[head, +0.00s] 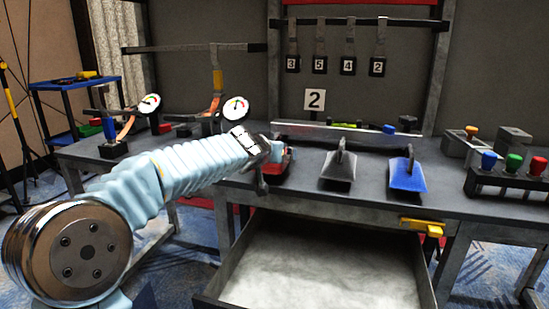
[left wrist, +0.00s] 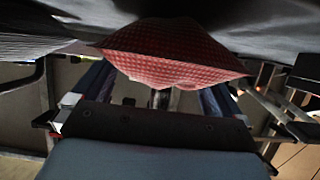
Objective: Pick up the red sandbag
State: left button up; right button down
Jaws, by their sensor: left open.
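The red sandbag (head: 289,163) lies on the near edge of the dark workbench, left of the other bags, and is mostly hidden behind my left gripper (head: 268,160) in the head view. In the left wrist view the red checkered sandbag (left wrist: 175,52) fills the upper middle. There my left gripper (left wrist: 158,98) is open, with one finger on each side of a dark upright piece below the bag, seemingly its handle. I cannot tell whether the fingers touch it. My right gripper is not in view.
A grey sandbag (head: 338,170) and a blue sandbag (head: 406,176) lie to the right on the workbench (head: 375,202). An open drawer (head: 318,268) juts out below. Gauges (head: 236,108) stand at left, and a button box (head: 508,185) stands at right.

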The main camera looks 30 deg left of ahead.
pick_arm(q)
grip_shut()
jog(key=shift+r, duration=0.15)
dwell(0.6)
